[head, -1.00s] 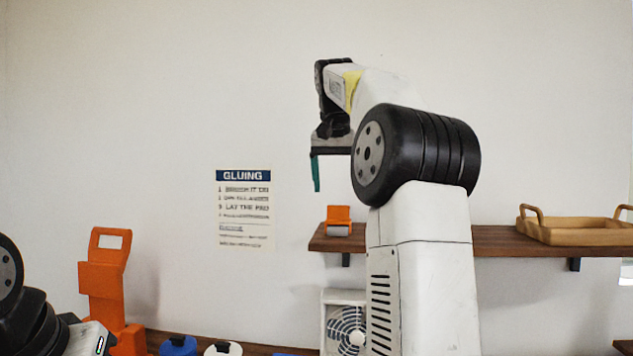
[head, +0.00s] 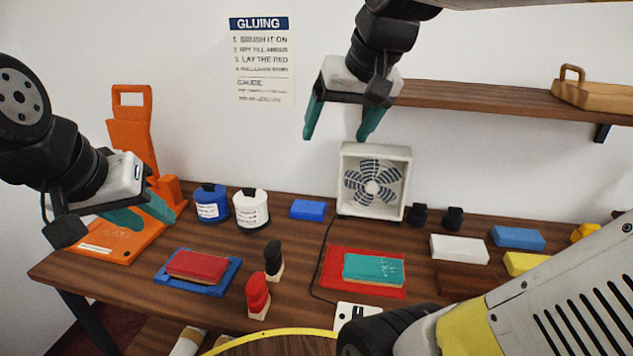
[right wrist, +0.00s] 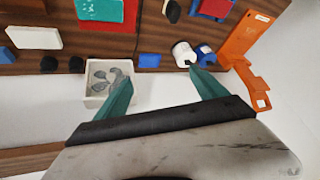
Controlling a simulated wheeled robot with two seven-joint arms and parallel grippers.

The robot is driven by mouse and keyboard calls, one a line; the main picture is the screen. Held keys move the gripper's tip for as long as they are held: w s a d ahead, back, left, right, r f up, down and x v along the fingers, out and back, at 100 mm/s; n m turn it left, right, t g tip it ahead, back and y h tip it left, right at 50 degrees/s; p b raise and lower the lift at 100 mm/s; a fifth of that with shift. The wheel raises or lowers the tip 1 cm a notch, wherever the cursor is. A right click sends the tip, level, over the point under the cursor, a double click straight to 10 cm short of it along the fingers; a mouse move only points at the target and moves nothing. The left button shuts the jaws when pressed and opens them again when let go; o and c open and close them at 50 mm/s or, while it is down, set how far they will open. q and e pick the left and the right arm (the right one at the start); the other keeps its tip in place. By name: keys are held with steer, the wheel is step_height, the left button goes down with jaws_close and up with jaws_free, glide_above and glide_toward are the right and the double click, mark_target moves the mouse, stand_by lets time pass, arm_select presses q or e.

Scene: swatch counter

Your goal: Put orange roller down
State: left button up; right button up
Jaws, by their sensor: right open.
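The orange roller does not show clearly in either current view. The left end of the wall shelf (head: 480,100), where it stood earlier, is now behind my right gripper in the head view. My right gripper (head: 338,136) is open, with its teal fingers pointing down and nothing seen between them. It hangs above the fan, in front of the shelf end. In the right wrist view the open fingers (right wrist: 160,88) are also empty. My left gripper (head: 156,222) is at the left, over an orange board, with its fingers apart and empty.
A fan (head: 375,182) stands at the back of the counter (head: 205,290). Blue (head: 211,204) and white (head: 251,208) pots stand left of it. A red mat (head: 330,270) bears a teal pad (head: 373,269). A wooden tray (head: 595,95) sits on the shelf.

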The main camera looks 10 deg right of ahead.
steer(key=s+a+f, duration=0.3)
steer(key=s+f, duration=0.3)
steer(key=f, duration=0.2)
steer(key=shift+s+n+y, duration=0.3)
steer(key=shift+s+n, duration=0.1)
steer(key=shift+f, duration=0.1)
stand_by(0.4)
